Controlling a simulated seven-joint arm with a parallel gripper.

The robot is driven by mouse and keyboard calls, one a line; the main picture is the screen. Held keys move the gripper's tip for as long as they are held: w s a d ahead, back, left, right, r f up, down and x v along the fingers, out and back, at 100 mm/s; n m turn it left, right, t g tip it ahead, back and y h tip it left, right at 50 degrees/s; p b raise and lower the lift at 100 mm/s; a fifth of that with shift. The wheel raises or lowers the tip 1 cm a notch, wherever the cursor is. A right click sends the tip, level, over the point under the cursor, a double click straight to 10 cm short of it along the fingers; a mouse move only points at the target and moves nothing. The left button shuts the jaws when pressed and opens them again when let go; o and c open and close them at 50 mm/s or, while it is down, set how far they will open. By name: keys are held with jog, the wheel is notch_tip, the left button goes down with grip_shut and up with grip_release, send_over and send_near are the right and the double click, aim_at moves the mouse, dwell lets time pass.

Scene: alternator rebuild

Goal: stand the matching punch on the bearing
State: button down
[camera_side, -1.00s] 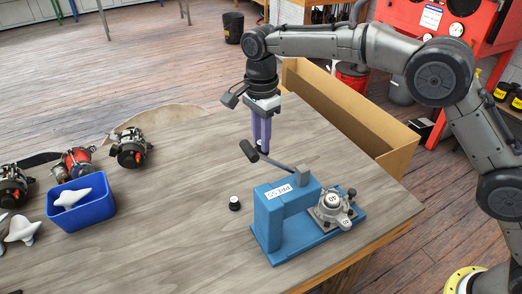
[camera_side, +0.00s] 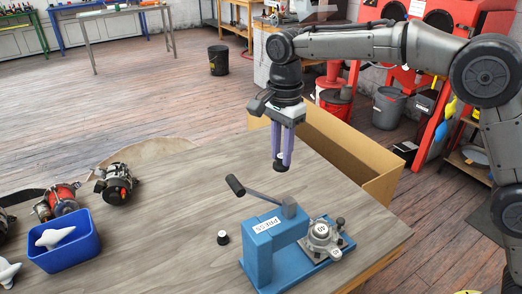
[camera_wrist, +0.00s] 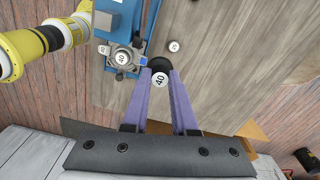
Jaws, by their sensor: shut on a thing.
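My gripper (camera_side: 283,163) is shut on a small black punch (camera_side: 281,166) with a white top. In the wrist view the held punch (camera_wrist: 160,79) reads 40, between the two purple fingers. It hangs in the air behind the blue press. The bearing (camera_side: 321,231) is a round metal part with a white face, seated in a grey clamp on the press. In the wrist view the bearing (camera_wrist: 122,57) is also marked 40. A second black punch with a white top (camera_side: 223,238) stands on the table left of the press; it also shows in the wrist view (camera_wrist: 173,46).
The blue press (camera_side: 262,250) has a black-handled lever (camera_side: 262,193) raised toward the upper left, between my gripper and the table front. A blue bin (camera_side: 65,258) and several alternators (camera_side: 116,185) lie at the left. A cardboard box (camera_side: 375,165) stands beyond the table's far edge.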

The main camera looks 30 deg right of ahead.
jog(key=s+d, duration=0.8)
jog(key=s, duration=0.1)
jog(key=shift+w+a+f, duration=0.1)
jog(key=shift+a+f, duration=0.1)
jog(key=shift+f, duration=3.25)
jog(key=shift+w+a+f, duration=0.1)
jog(key=shift+a+f, duration=0.05)
jog(key=shift+f, duration=3.3)
jog(key=shift+f, duration=0.2)
jog(key=shift+f, duration=0.35)
jog(key=shift+f, duration=0.95)
jog(key=c, duration=0.6)
grip_release()
